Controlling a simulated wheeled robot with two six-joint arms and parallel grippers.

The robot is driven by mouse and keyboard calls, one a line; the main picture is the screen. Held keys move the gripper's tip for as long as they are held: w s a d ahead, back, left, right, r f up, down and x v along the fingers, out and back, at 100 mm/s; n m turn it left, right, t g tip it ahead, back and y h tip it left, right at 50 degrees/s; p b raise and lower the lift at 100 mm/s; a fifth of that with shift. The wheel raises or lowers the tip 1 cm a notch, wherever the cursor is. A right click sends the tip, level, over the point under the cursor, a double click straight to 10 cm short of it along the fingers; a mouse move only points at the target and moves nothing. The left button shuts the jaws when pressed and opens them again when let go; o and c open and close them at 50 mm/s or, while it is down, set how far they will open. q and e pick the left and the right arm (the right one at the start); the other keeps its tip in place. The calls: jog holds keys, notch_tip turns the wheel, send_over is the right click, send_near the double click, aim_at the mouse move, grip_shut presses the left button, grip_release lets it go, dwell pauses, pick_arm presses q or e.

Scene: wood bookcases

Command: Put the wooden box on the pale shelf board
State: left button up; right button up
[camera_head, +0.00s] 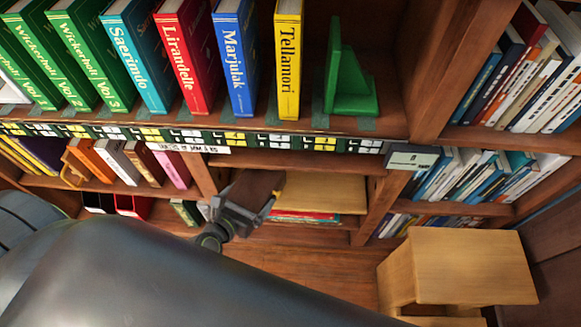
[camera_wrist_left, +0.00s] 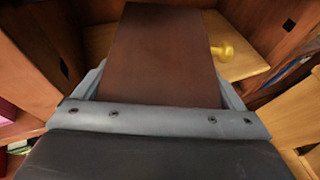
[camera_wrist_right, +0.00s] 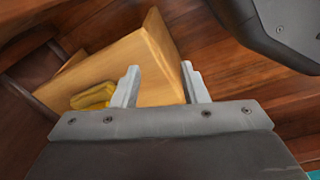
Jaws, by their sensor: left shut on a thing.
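The wooden box (camera_head: 256,187), dark reddish brown, is between the fingers of my left gripper (camera_head: 243,204), in front of the lower bookcase bay. In the left wrist view the box (camera_wrist_left: 165,50) fills the space between the fingers. The pale shelf board (camera_head: 325,197) lies in that bay, behind and to the right of the box; it also shows in the left wrist view (camera_wrist_left: 245,38). Whether the box touches the board is unclear. A small yellow knob (camera_wrist_left: 222,52) shows beside the box. My right gripper (camera_wrist_right: 162,88) is open and empty, seen only in its wrist view.
A pale wooden stool (camera_head: 470,265) stands on the floor at right. A yellow object (camera_wrist_right: 93,95) shows in the right wrist view, beside pale wood. Upright books and a green bookend (camera_head: 347,80) fill the shelf above. A dark upright (camera_head: 375,207) bounds the bay at right.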

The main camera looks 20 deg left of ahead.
pick_arm(q)
jog(key=x, duration=0.3)
jog(key=b+x, duration=0.1)
jog(key=x, duration=0.5)
jog(key=shift+a+f, duration=0.1)
jog(key=shift+f, duration=0.35)
jog(key=shift+b+x, duration=0.4)
jog(key=shift+x, duration=0.4)
jog(key=shift+w+f+b, duration=0.5)
jog(key=shift+w+f, duration=0.5)
jog(key=shift+w, duration=0.1)
pick_arm(e)
notch_tip(320, 180, up, 7)
jog(key=w+a, duration=0.2)
jog(key=shift+w, duration=0.2)
jog(key=shift+r, duration=0.15)
pick_arm(q)
jog(key=shift+f, duration=0.15)
jog(key=o, duration=1.1)
jog(key=shift+c, duration=0.2)
pick_arm(e)
jog(key=shift+r, duration=0.2)
